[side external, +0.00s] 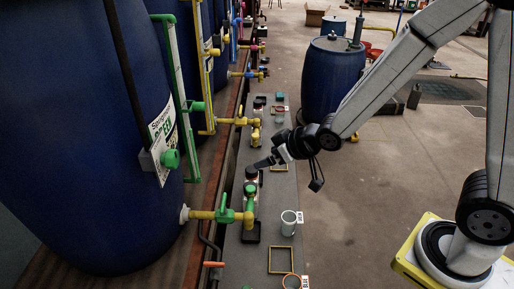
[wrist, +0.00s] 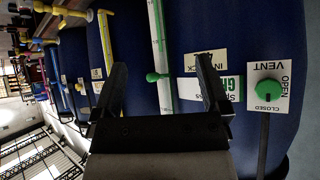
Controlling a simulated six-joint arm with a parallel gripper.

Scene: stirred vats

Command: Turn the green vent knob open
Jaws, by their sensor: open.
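The green vent knob (wrist: 270,92) sits on a white plate (wrist: 286,72) marked OPEN and CLOSED at the right of the wrist view. It also shows in the side view (side external: 170,159), on the near blue vat. My gripper (wrist: 162,84) is open and empty in the wrist view, with its fingers to the left of the knob and apart from it. In the side view my gripper (side external: 260,164) is over the bench, to the right of the knob and clear of the vat.
A row of blue vats (side external: 85,150) with coloured pipes and yellow taps (side external: 210,214) lines the left. A green sight tube (side external: 180,80) stands close to the knob. A white cup (side external: 289,223) and several small fittings stand on the grey bench. Open floor lies at right.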

